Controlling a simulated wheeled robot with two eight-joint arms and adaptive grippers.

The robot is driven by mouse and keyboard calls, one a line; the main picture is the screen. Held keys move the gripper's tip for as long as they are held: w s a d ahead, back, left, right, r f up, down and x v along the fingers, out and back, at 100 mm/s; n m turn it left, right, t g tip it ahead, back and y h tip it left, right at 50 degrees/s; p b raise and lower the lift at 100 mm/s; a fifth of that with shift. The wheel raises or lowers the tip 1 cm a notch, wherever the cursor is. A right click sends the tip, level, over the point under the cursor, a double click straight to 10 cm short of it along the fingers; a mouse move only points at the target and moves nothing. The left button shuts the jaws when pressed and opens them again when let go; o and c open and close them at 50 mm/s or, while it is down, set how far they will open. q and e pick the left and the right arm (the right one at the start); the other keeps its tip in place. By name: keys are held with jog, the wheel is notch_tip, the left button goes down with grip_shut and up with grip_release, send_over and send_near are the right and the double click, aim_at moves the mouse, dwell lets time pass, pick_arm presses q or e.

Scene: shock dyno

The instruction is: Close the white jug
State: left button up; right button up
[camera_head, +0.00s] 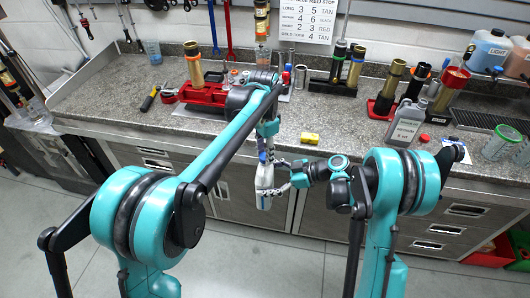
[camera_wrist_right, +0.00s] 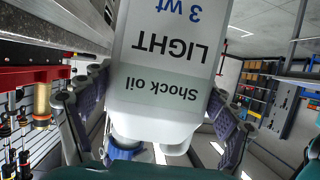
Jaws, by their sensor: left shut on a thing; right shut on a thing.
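The white jug (camera_head: 264,186) is upright in front of the counter, above the floor. In the right wrist view its label (camera_wrist_right: 165,80) reads "Shock oil LIGHT 3 wt", upside down. My right gripper (camera_head: 283,178) is shut around the jug's body from the right; its fingers flank the jug in the wrist view (camera_wrist_right: 158,112). The blue cap (camera_head: 262,157) is at the jug's top, and blue also shows in the wrist view (camera_wrist_right: 124,150). My left gripper (camera_head: 267,147) is above the jug, shut on the cap. How the cap sits on the neck is hard to tell.
The grey countertop (camera_head: 205,120) lies behind the jug. Bottles (camera_head: 488,48) stand on the back right. Open floor lies in front.

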pick_arm(q)
jog(key=m, duration=0.7)
jog(key=shift+w+m, duration=0.1)
jog(key=shift+m, duration=0.2)
jog(key=m, duration=0.4)
jog(key=shift+m, duration=0.3)
jog(key=m, duration=1.3)
jog(key=shift+m, duration=0.4)
jog(key=o, duration=0.7)
jog(key=shift+r, duration=2.25)
